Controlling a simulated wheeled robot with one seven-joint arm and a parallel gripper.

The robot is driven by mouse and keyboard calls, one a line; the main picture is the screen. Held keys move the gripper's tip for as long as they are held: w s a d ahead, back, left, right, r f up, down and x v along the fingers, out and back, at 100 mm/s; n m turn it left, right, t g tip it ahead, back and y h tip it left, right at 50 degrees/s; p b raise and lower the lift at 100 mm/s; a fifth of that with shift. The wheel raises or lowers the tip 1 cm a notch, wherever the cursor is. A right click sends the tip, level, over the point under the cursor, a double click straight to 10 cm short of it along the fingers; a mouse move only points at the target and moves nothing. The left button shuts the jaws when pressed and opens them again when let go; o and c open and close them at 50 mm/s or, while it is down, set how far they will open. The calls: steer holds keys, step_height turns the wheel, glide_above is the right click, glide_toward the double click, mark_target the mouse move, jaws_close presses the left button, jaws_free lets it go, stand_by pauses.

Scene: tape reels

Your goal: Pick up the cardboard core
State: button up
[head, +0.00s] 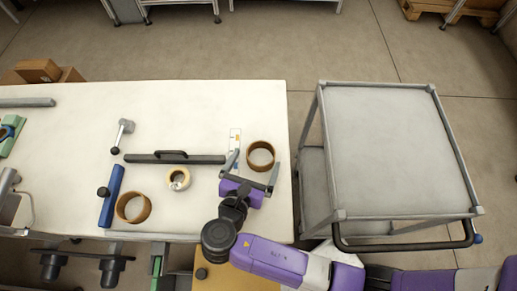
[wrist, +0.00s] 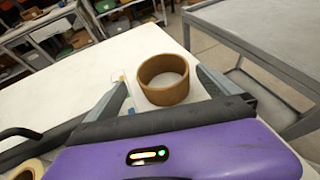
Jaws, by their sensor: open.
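A brown cardboard core (head: 261,168), a hollow ring, stands on the white table near its right edge. It also shows in the wrist view (wrist: 168,96), between the two grey fingers. My gripper (head: 256,158) is open and empty, its fingers spread to the left and right of this ring. In the wrist view the gripper (wrist: 160,72) shows a gap on both sides of the ring. I cannot tell how high the fingertips are above the table. A second, similar brown ring (head: 133,219) stands at the table's front left.
A cream tape roll (head: 178,188), a dark bar with a handle (head: 175,159), a blue bar (head: 111,197) and a metal lever (head: 123,134) lie left of my gripper. A white card (head: 235,138) lies close by the left finger. A grey cart (head: 390,150) stands right of the table (head: 200,105).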

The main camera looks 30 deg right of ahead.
mark_target(265, 145)
steer(key=shift+d+r+p+x, duration=0.1)
steer(key=shift+p+x, duration=0.1)
steer(key=shift+x, duration=1.6)
steer(key=shift+d+r+p+x, duration=0.1)
steer(key=shift+r+p+x, duration=0.1)
steer(key=shift+x, duration=1.55)
steer(key=shift+s, duration=0.15)
steer(key=c, duration=1.4)
steer(key=shift+o, duration=0.2)
